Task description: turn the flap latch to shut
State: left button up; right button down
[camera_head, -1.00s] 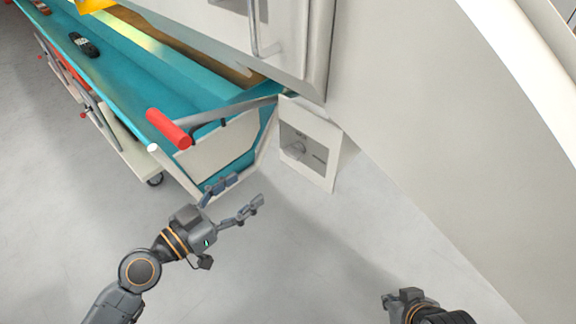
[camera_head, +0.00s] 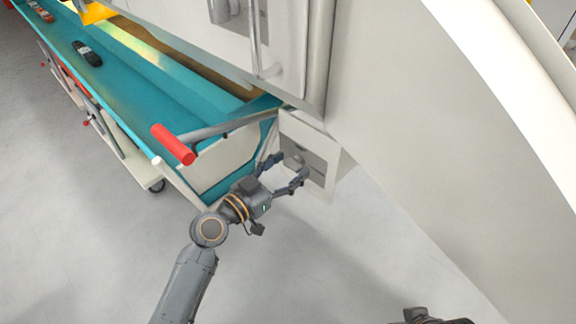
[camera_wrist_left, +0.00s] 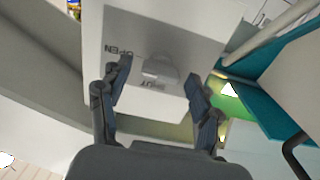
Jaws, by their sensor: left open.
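The flap latch (camera_wrist_left: 160,70) is a small pale knob on a grey plate, set in a white box (camera_wrist_left: 103,20). In the left wrist view, OPEN is printed left of the knob and SHUT on the side nearer my gripper. Its exact turn angle is hard to read. My left gripper (camera_wrist_left: 158,75) is open, one finger on each side of the knob, with no clear contact. In the head view, the left gripper (camera_head: 292,166) is in front of the white box (camera_head: 300,128) and partly hides the latch. Only a dark piece of my right arm shows at the bottom edge.
A teal trough (camera_head: 150,95) with a red-handled lever (camera_head: 173,145) is left of the box. A large white curved housing (camera_head: 400,130) fills the right. A wheeled cart is under the trough. The grey floor (camera_head: 300,260) below is clear.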

pick_arm(q)
jog(key=shift+w, duration=0.1)
jog(key=c, duration=1.2)
jog(key=shift+o, duration=0.2)
